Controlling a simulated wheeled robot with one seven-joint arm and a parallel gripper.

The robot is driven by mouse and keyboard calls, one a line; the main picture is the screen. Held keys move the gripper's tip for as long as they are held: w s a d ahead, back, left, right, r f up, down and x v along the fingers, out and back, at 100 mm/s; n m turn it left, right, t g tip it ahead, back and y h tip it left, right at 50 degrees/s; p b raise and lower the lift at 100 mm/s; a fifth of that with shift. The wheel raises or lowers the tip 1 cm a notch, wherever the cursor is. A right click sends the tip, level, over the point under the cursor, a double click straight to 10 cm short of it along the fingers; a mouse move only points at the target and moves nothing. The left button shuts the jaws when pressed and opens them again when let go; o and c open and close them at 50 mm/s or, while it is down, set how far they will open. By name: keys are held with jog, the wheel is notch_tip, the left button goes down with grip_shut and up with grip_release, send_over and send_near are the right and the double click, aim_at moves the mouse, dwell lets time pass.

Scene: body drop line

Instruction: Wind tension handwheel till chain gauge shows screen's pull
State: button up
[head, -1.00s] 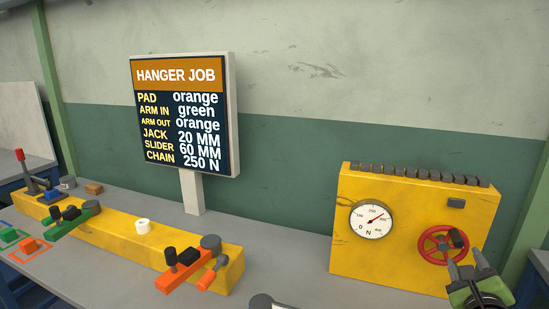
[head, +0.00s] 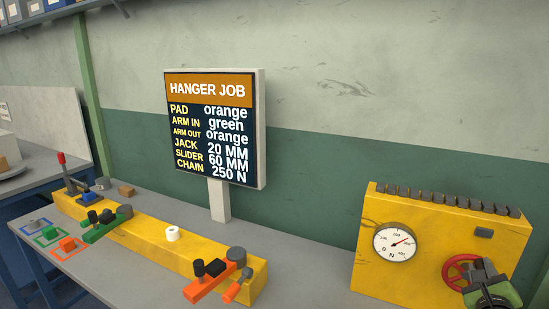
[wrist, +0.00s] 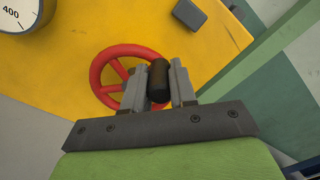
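The screen (head: 210,125) reads CHAIN 250 N. The chain gauge (head: 395,241) is a round white dial on the yellow box (head: 385,283). Its red needle points to the upper right, between the 200 and 300 marks; the exact value is too small to read. The red handwheel (head: 452,271) is on the box's right side and is partly hidden by my gripper (head: 479,268). In the wrist view, the handwheel's black knob (wrist: 158,77) sits between my gripper's two grey fingers (wrist: 159,90), which appear closed against both sides of it.
A yellow beam (head: 145,235) with green and orange clamp arms lies on the grey bench (head: 120,262) to the left. A small dark grey block (wrist: 190,14) is on the box above the handwheel. The bench between beam and box is clear.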

grip_shut()
jog(key=shift+w+a+p, duration=0.35)
jog(key=shift+a, duration=0.25)
jog(key=shift+o, duration=2.3)
grip_release()
jog(key=shift+d, duration=0.1)
jog(key=shift+s, duration=0.1)
